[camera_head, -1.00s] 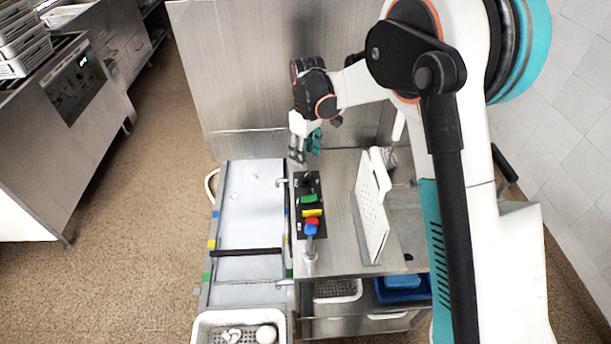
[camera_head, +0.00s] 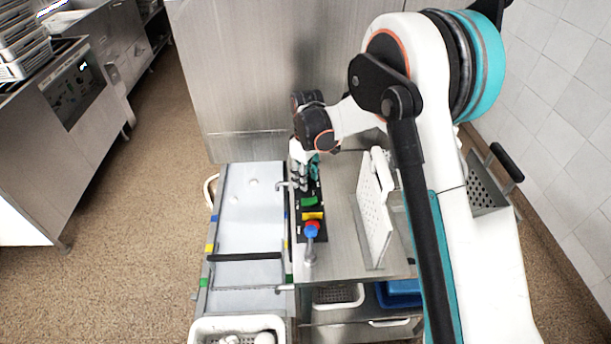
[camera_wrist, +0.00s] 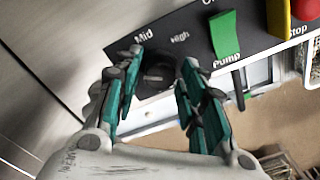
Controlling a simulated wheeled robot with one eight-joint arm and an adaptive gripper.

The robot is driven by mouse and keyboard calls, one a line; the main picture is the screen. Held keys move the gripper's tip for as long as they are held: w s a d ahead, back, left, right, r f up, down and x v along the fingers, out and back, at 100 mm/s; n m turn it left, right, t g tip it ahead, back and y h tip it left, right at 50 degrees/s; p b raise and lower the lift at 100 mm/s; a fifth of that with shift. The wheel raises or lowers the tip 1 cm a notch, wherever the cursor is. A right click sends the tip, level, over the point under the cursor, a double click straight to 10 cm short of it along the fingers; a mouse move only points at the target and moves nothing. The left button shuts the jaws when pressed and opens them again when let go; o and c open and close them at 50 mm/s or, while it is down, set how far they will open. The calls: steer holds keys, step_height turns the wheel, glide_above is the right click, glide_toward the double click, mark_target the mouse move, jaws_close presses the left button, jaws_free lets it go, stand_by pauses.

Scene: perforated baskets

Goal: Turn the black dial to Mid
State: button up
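The black dial (camera_wrist: 158,74) is on the black control panel (camera_wrist: 185,40), seen in the wrist view below the labels "Mid" and "High". My gripper (camera_wrist: 158,85) is open, with one teal-and-grey finger on each side of the dial. I cannot tell whether the fingers touch it. The dial's pointer is too dark to read. In the head view my gripper (camera_head: 306,172) is over the far end of the panel (camera_head: 322,236) and hides the dial.
A green switch (camera_wrist: 225,36) marked "Pump" is right of the dial, then a yellow switch (camera_wrist: 278,16) and a red button (camera_wrist: 305,8). A white perforated basket (camera_head: 372,222) stands right of the panel. A grey sink or conveyor surface (camera_head: 245,225) lies left.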

steer(key=c, duration=0.5)
steer(key=shift+m, duration=0.3)
steer(key=m, duration=1.1)
steer(key=shift+m, duration=0.3)
steer(key=o, duration=1.1)
steer(key=shift+c, duration=0.2)
